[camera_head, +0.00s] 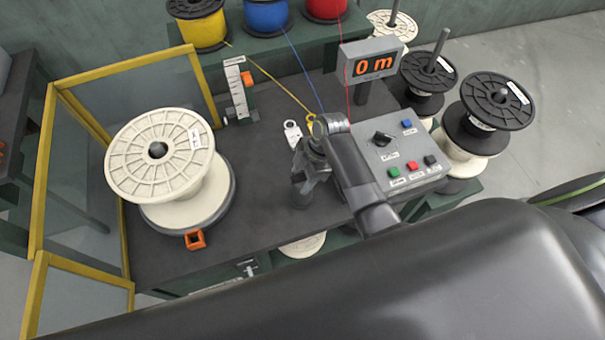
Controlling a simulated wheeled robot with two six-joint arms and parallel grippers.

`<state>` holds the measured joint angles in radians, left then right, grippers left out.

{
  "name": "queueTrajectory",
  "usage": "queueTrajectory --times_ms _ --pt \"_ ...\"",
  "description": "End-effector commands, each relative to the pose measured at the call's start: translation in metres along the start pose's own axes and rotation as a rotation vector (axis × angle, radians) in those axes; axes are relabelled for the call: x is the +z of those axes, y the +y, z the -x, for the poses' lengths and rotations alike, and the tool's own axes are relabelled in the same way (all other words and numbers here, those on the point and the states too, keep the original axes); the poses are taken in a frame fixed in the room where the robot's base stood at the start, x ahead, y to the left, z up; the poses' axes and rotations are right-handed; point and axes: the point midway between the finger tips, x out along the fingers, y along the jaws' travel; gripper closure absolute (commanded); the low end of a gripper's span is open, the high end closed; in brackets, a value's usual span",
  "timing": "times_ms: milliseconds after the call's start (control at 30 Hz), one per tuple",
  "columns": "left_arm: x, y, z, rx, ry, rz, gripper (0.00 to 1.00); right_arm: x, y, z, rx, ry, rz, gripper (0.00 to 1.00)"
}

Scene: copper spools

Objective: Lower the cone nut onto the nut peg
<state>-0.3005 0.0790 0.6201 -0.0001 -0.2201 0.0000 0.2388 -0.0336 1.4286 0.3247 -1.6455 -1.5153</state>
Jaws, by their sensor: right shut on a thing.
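My right gripper (302,192) is over the dark bench top, just left of the control box, with its fingers pointing down. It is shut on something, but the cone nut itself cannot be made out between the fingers. The nut peg cannot be made out either; the gripper covers that part of the bench. Whether the nut and peg touch cannot be told. My left gripper is not in view.
A large cream spool (180,180) stands on the bench (262,215) at left, inside a yellow-framed guard (130,70). An orange block (195,239) sits before it. The control box (400,155) and "0 m" display (372,62) stand right. Several spools stand behind.

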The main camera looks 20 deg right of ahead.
Motion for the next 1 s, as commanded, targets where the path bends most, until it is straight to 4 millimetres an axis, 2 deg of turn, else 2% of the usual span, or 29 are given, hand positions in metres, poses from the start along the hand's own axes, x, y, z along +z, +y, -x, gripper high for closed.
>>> queueTrajectory --times_ms 433,467,500,667,1000 --pt "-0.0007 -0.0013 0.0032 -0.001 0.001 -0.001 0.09 0.0009 0.0007 -0.0030 0.002 0.001 0.001 1.00" --pt "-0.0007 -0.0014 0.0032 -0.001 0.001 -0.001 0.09 0.0009 0.0007 -0.0030 0.002 0.001 0.001 0.45" --pt "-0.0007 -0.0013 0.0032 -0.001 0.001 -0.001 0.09 0.0009 0.0007 -0.0030 0.002 0.001 0.001 0.40" --pt "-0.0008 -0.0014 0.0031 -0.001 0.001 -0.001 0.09 0.0011 0.0004 -0.0032 0.001 0.000 0.000 0.21" --pt "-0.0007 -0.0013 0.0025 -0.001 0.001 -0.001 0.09 0.0019 0.0000 -0.0005 0.000 0.000 -0.001 0.21"
